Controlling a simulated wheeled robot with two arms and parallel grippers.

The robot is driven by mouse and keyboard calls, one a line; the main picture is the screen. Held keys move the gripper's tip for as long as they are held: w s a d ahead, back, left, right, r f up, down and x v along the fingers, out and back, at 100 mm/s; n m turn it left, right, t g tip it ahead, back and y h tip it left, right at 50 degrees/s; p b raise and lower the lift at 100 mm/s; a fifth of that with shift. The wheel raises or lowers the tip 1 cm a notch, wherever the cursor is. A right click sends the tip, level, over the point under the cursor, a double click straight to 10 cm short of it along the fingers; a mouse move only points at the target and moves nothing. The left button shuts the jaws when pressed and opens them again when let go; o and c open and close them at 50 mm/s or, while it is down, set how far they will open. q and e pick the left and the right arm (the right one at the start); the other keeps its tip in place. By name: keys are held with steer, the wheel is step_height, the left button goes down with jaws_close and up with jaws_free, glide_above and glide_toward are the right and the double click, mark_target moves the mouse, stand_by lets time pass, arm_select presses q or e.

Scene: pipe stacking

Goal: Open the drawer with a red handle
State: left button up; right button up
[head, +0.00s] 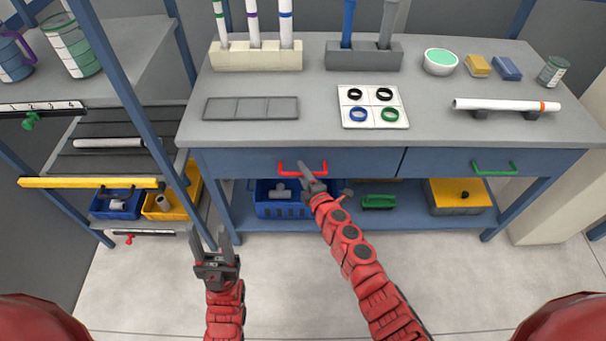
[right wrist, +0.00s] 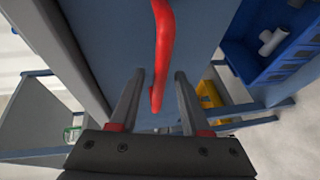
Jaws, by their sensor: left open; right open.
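The red handle (head: 290,169) is on the front of the left drawer (head: 240,163) of the workbench, and the drawer looks closed. My right gripper (head: 305,168) is at the handle, near its middle in the head view. In the right wrist view the red handle (right wrist: 161,50) runs down between the two open fingers of my right gripper (right wrist: 158,88), and I cannot tell if they touch it. My left gripper (head: 217,240) is open and empty, low in front of the bench, away from the drawer.
A second drawer (head: 440,163) with a green handle (head: 494,168) is at the right. A blue crate (head: 275,209) and a yellow-topped box (head: 458,195) stand on the lower shelf. A shelf rack with a yellow edge bar (head: 90,183) stands at the left. The floor in front is clear.

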jaws_close()
stand_by(1.5)
